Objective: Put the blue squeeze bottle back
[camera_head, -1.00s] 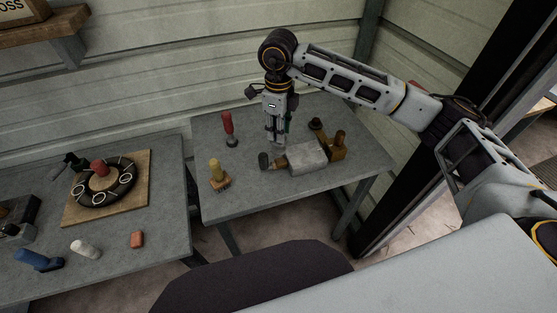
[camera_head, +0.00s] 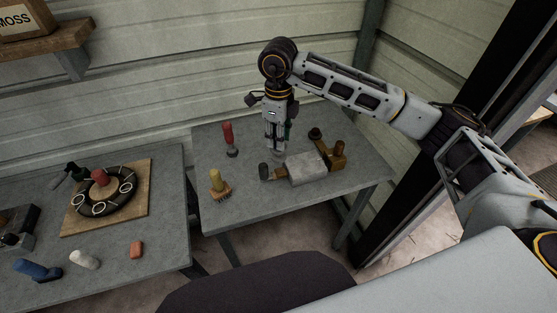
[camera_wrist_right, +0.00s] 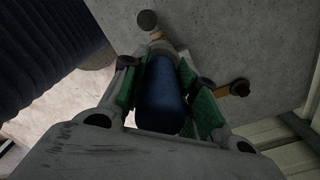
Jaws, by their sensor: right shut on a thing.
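My right gripper (camera_head: 277,143) points down over the right-hand table, shut on the blue squeeze bottle. In the right wrist view, the bottle (camera_wrist_right: 163,92) is a dark blue cylinder between the green finger pads of the right gripper (camera_wrist_right: 166,85). In the head view the fingers mostly hide it, and I cannot tell whether its lower end touches the table. My left gripper is not in view.
Close by on the right table (camera_head: 255,205) are a pale grey block (camera_head: 307,168), a dark-headed tool (camera_head: 264,172), a red-handled tool (camera_head: 228,134) and a yellow-handled brush (camera_head: 217,183). The left table holds a wooden board (camera_head: 137,200) and a blue item (camera_head: 36,269).

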